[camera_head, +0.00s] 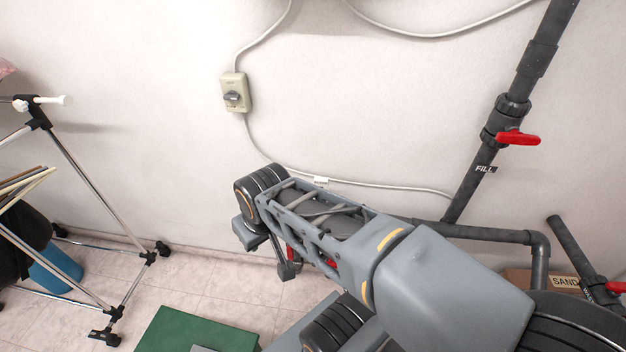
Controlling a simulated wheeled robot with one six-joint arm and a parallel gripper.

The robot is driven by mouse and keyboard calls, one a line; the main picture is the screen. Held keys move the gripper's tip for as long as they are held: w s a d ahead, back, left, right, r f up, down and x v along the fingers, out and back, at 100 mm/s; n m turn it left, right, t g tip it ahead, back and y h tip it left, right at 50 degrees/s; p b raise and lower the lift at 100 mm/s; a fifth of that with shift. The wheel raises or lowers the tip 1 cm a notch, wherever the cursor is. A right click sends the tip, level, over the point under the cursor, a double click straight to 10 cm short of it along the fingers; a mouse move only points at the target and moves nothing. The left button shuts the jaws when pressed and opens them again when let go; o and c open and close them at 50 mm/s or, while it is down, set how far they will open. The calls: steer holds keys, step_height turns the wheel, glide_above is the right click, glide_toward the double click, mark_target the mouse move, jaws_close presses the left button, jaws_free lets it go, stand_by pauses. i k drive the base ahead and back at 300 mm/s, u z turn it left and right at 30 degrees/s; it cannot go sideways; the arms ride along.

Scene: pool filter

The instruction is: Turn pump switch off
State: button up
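The pump switch (236,93) is a beige box on the white wall, left of centre in the head view. Its dark rotary knob (233,96) sits on the box's front and looks turned roughly sideways; any position marks are too small to read. My arm reaches in from the lower right, and its end is below the switch, well apart from it. My gripper (288,268) is partly visible below the arm's end, mostly hidden by my own arm links. I cannot tell how its fingers stand.
A grey cable (262,28) runs up from the switch and another goes down right. Dark pipes (483,150) with a red valve handle (517,138) stand at right. A metal rack (85,175) stands left, a green box (190,330) below. The wall around the switch is clear.

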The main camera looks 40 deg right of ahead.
mark_target(232, 95)
steer(key=k, duration=1)
steer(key=z, duration=0.55)
steer(key=i, duration=1.35)
steer(key=u, duration=0.85)
